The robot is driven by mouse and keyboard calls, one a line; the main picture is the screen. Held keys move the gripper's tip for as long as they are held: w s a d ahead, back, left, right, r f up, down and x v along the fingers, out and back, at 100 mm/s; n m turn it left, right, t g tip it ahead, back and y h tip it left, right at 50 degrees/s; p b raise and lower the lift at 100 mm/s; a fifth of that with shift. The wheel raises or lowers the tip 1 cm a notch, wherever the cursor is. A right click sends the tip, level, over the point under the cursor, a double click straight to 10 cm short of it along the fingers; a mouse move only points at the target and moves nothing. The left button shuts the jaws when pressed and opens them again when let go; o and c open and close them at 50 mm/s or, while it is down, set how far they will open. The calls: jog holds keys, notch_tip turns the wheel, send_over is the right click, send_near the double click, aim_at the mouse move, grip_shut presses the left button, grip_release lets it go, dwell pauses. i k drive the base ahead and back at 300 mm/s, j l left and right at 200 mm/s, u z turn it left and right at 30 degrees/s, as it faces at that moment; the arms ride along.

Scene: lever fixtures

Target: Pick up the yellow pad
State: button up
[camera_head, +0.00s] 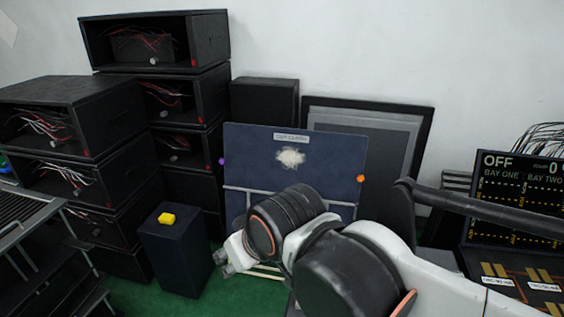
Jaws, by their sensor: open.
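My gripper (226,262) is to the right of the pedestal, apart from the pad and lower in the picture. It is open, and I see nothing between its fingers. My arm hides part of the area behind it.
Stacked black boxes with red and white wires (70,120) stand behind and left of the pedestal. A dark blue board (245,160) with a pale tuft is behind my gripper. A control panel (520,210) reading OFF is at right. Green floor (130,297) shows around the pedestal.

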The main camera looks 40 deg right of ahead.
aim_at(167, 219)
jog(key=j, duration=0.65)
jog(key=i+j, duration=0.3)
jog(key=j, duration=0.15)
jog(key=i+j, duration=0.35)
jog(key=j, duration=0.15)
jog(key=i+l, duration=0.7)
jog(key=i, duration=0.25)
